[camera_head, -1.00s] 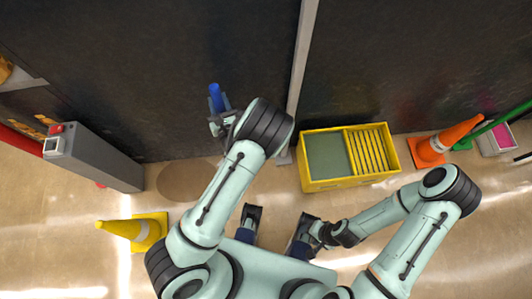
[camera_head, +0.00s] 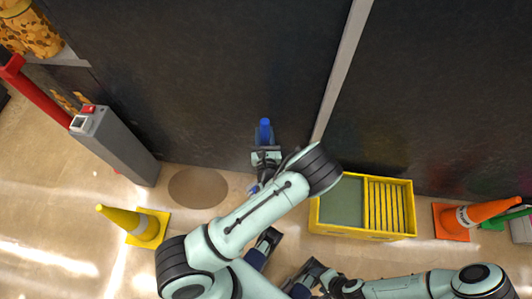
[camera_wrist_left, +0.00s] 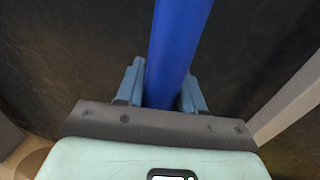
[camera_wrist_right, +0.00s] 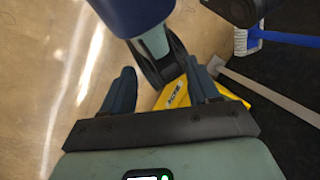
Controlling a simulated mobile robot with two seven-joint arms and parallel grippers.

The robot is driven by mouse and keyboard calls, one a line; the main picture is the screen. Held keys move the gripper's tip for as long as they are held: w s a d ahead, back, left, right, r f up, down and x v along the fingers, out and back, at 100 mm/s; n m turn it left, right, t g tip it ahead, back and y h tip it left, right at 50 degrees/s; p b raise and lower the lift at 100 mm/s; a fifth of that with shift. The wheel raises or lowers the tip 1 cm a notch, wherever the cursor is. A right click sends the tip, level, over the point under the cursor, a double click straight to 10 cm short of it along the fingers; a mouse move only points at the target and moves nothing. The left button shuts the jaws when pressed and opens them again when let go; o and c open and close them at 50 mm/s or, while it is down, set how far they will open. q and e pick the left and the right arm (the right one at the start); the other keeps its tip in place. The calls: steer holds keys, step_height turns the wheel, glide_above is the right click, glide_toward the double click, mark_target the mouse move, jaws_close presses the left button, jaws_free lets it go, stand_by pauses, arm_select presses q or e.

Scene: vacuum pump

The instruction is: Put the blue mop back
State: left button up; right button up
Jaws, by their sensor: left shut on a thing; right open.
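The blue mop's handle (camera_head: 265,132) stands up through my left gripper (camera_head: 266,155), in front of the dark wall. The left wrist view shows the blue handle (camera_wrist_left: 178,50) between the two fingers, which are shut on it. A blue and white mop head (camera_wrist_right: 248,39) shows at the upper right of the right wrist view, joined to a blue shaft. My right gripper (camera_wrist_right: 165,92) is open, with nothing between its fingers, low over the floor. In the head view the right gripper (camera_head: 305,280) is near the bottom edge, apart from the mop.
A yellow bucket (camera_head: 362,235) with a slatted part stands at the wall, right of the left gripper. A brown floor patch (camera_head: 198,188) lies between.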

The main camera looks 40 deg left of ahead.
arm_select(q)
step_height(320, 180, down, 12)
steer(key=b, duration=0.3)
arm_select(e)
steer(key=shift+t+h, duration=0.3)
steer(key=shift+t, duration=0.4)
steer(key=shift+w+d+f, duration=0.25)
steer(key=shift+w+f, duration=0.4)
steer(key=shift+w+d+f, duration=0.25)
steer(key=shift+w+f, duration=0.4)
steer(key=shift+w+d+f, duration=0.25)
steer(key=shift+w+f, duration=0.4)
arm_select(q)
steer(key=o, duration=0.6)
steer(key=shift+f, duration=0.15)
steer(key=o, duration=0.4)
steer(key=shift+o, duration=0.2)
arm_select(e)
steer(key=shift+f, duration=0.1)
